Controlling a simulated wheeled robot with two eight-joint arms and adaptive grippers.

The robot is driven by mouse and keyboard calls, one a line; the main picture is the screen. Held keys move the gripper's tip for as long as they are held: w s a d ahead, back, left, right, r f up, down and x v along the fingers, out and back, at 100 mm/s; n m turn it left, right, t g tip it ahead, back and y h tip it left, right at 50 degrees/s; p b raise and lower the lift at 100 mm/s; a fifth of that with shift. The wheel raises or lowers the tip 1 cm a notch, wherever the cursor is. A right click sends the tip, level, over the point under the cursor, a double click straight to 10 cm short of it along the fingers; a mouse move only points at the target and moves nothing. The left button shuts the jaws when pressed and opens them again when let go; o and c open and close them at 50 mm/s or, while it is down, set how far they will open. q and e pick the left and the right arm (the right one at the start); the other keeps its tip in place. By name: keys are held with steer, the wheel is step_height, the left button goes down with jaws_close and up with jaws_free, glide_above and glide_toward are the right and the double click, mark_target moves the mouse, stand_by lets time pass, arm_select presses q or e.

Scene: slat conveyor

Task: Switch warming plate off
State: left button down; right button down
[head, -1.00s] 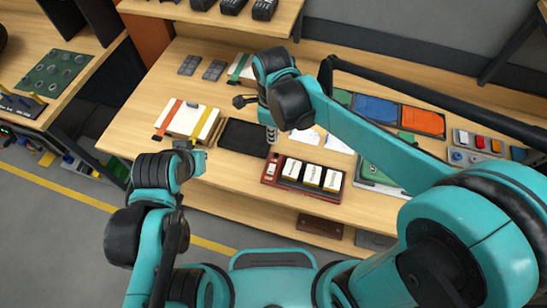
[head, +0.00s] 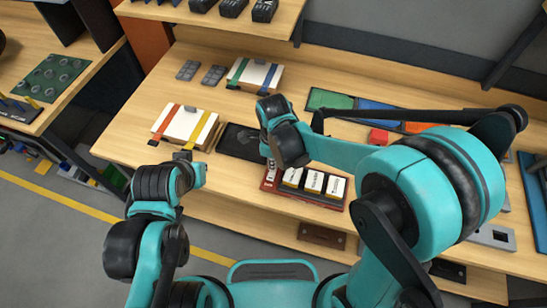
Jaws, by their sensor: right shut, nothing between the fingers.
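The warming plate seems to be the red unit (head: 318,203) at the middle of the bench's front edge, with three white labelled boxes (head: 313,182) on it. A small pale control (head: 270,175) shows at its left end, but its on or off position is too small to read. My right gripper (head: 269,163) is shut and empty, pointing down at this left end. My wrist partly hides it, and I cannot tell if it touches the control. My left gripper (head: 183,156) is at the bench's front left, by the yellow strap, mostly hidden by its own wrist.
A white case with red and yellow straps (head: 186,124) lies left of a black tray (head: 240,142). A second strapped case (head: 262,76) is behind. Green (head: 330,99) and blue (head: 378,110) panels lie at the back. My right arm covers much of the bench's right side.

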steer(key=shift+f, duration=0.4)
steer(key=shift+w+f+b, duration=0.1)
steer(key=shift+f+b, duration=0.3)
steer(key=shift+b, duration=0.05)
steer(key=shift+r, duration=0.1)
steer(key=shift+s+a+r+p, duration=0.2)
steer(key=shift+s+r+p, duration=0.1)
steer(key=shift+s, duration=0.4)
